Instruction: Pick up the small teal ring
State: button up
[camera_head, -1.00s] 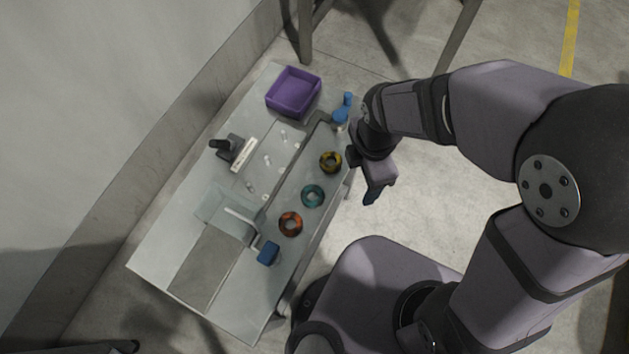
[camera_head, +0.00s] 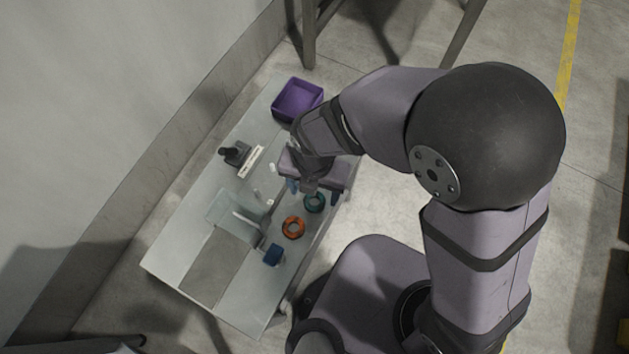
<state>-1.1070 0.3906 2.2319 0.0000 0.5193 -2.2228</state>
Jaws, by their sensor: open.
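The small teal ring (camera_head: 321,203) lies on the table (camera_head: 165,255) near its right edge, its upper part close under my gripper. My gripper (camera_head: 300,187) is above the table, just up and left of the teal ring in the picture, with its jaws open and nothing seen between them. The arm partly hides the fingers. I cannot tell how high the fingers are above the ring.
An orange ring (camera_head: 286,232) and a blue block (camera_head: 272,256) lie below the teal ring. A purple bin (camera_head: 297,92) stands at the top. A black device with a white strip (camera_head: 250,162) and a clear tray (camera_head: 222,207) are to the left. A wall borders the left.

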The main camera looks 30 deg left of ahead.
aim_at(314, 204)
jog(key=shift+f, duration=2.6)
jog(key=shift+c, duration=0.3)
jog(key=c, duration=1.1)
